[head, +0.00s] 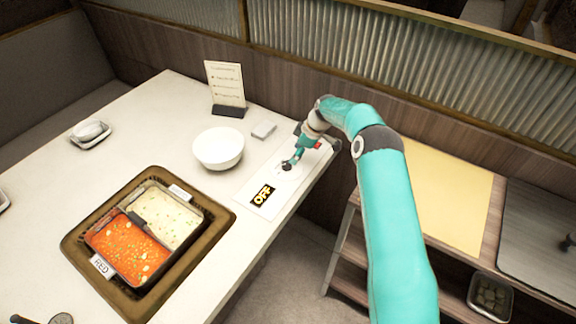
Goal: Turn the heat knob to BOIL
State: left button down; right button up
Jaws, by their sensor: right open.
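A white control panel (290,187) lies along the right edge of the table. My right arm reaches in from the right, and my right gripper (289,163) points down over the panel's middle. The gripper is open. A small dark shape sits at its fingertips, probably the heat knob (286,167); I cannot tell whether the fingers touch it or which way it points. My left gripper is not in view.
A divided pot with red broth (127,250) and pale broth (165,217) sits in the table's brown recess. A side shelf (449,205) stands at right.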

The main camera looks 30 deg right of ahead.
aim_at(288, 164)
jog(key=b+x, duration=0.2)
jog(key=x, duration=0.5)
jog(key=shift+f, duration=0.25)
